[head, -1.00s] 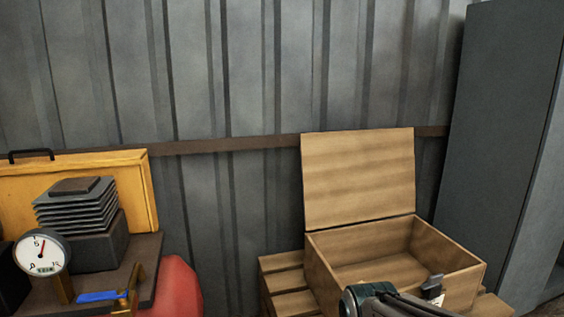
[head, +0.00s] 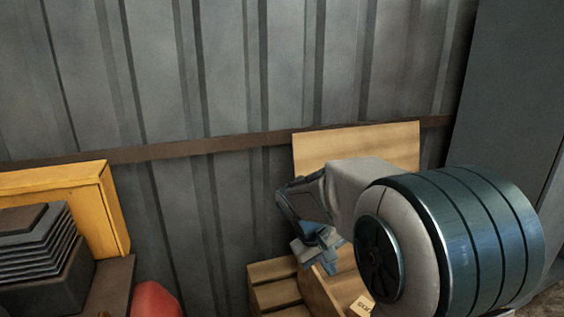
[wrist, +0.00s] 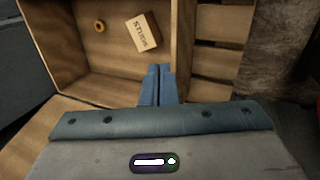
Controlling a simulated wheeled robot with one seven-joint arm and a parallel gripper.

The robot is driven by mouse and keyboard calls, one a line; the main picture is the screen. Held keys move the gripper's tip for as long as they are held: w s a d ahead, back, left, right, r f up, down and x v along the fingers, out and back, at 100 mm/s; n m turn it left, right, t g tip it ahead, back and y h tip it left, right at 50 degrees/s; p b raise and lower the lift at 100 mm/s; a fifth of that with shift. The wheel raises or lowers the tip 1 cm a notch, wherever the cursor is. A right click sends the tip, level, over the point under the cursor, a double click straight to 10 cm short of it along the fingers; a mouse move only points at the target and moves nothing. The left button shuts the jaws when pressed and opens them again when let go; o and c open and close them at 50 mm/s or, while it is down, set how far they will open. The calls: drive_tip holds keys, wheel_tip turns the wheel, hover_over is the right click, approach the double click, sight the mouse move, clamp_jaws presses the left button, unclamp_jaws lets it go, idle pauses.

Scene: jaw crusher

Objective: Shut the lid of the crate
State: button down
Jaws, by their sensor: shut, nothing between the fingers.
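The wooden crate's lid (head: 350,147) stands open and upright at the back, near the wall, in the head view. My arm hides its lower part. The open crate (head: 318,292) is mostly hidden behind my arm; its left side wall shows. In the wrist view the crate's inside (wrist: 80,55) shows at upper left, and a strip of wood that looks like the lid (wrist: 50,122) is at lower left. My gripper (head: 320,255) is shut and empty, near the crate's left wall. Its fingertips (wrist: 158,72) show beside that wall in the wrist view; contact cannot be told.
A small labelled box (wrist: 142,34) and an orange ring (wrist: 99,26) lie inside the crate. A grey cabinet (head: 510,80) stands at right. A yellow case (head: 85,210) and a stack of plates (head: 35,245) are at left.

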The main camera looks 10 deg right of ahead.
drive_tip(key=w+a+r+n+t+h+p, duration=0.1)
drive_tip(key=w+a+r+h+p, duration=0.15)
drive_tip(key=w, duration=0.55)
drive_tip(key=w+a+r+n+t+h+p, duration=0.1)
drive_tip(key=w+r+n+t+h+p, duration=0.15)
drive_tip(key=w, duration=0.55)
drive_tip(key=w+a+r+t+h+p, duration=0.1)
drive_tip(key=w+a+r+h+p, duration=0.15)
drive_tip(key=w, duration=0.55)
drive_tip(key=w+a+r+n+t+h+p, duration=0.1)
drive_tip(key=w+a+n+t+h+p, duration=0.2)
drive_tip(key=w+a, duration=0.4)
drive_tip(key=d, duration=0.8)
drive_tip(key=shift+d+m+p, duration=0.2)
drive_tip(key=shift+m+p, duration=0.15)
drive_tip(key=shift+p, duration=0.05)
drive_tip(key=shift+t, duration=0.25)
